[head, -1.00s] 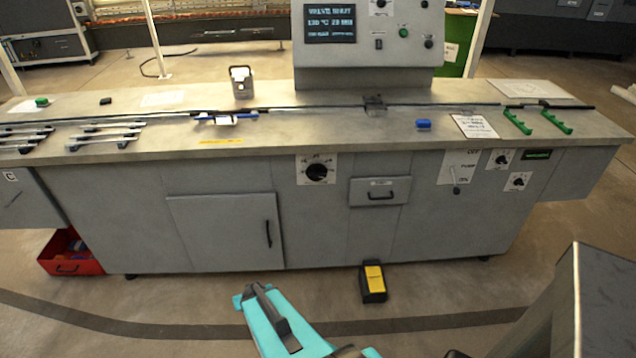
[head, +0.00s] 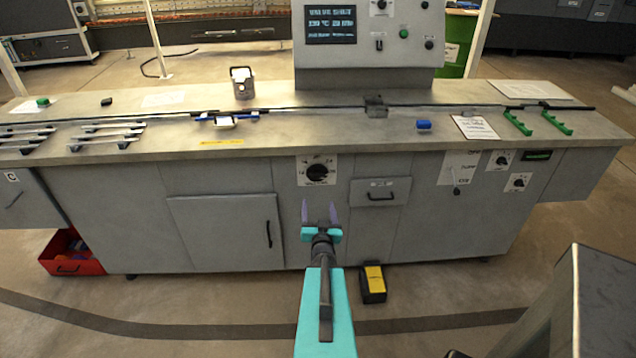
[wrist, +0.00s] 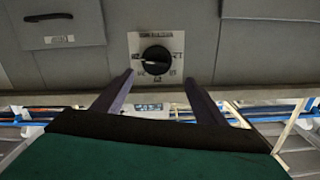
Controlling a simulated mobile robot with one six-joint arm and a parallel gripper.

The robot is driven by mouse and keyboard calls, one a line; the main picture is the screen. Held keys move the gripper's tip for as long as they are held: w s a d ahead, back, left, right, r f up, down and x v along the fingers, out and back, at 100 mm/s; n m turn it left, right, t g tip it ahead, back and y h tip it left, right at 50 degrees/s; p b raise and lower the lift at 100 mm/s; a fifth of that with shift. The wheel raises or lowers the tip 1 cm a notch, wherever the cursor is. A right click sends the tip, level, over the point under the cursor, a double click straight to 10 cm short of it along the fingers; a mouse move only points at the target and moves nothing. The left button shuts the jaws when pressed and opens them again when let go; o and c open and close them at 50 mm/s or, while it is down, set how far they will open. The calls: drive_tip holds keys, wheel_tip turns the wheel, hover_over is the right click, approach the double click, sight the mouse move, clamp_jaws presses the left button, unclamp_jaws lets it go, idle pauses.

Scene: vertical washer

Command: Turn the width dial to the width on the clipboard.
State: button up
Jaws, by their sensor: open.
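A large black dial (head: 317,172) sits on a white plate on the front of the grey bench (head: 440,230), just under its top edge. My gripper (head: 319,205) is open and empty, a little below and in front of this dial, apart from it. In the wrist view the dial (wrist: 157,60) shows upside down, between and beyond the two spread fingers (wrist: 158,80). Its plate markings are too blurred to read for sure. A sheet that looks like the clipboard (head: 475,127) lies on the bench top at right; its writing is unreadable.
Two smaller dials (head: 502,160) (head: 518,182) and a lever (head: 456,190) are on the right front panel. A drawer (head: 380,191) is right of the large dial, a cabinet door (head: 228,232) left. A black and yellow pedal (head: 373,284) stands on the floor.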

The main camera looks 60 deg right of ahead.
drive_tip(key=shift+s+d+r, duration=0.3)
drive_tip(key=shift+s+r, duration=0.1)
drive_tip(key=shift+r, duration=0.1)
drive_tip(key=shift+w+d+f, duration=0.1)
drive_tip(key=b+x, duration=0.5)
drive_tip(key=b, duration=0.5)
idle(0.6)
drive_tip(key=shift+d, duration=0.1)
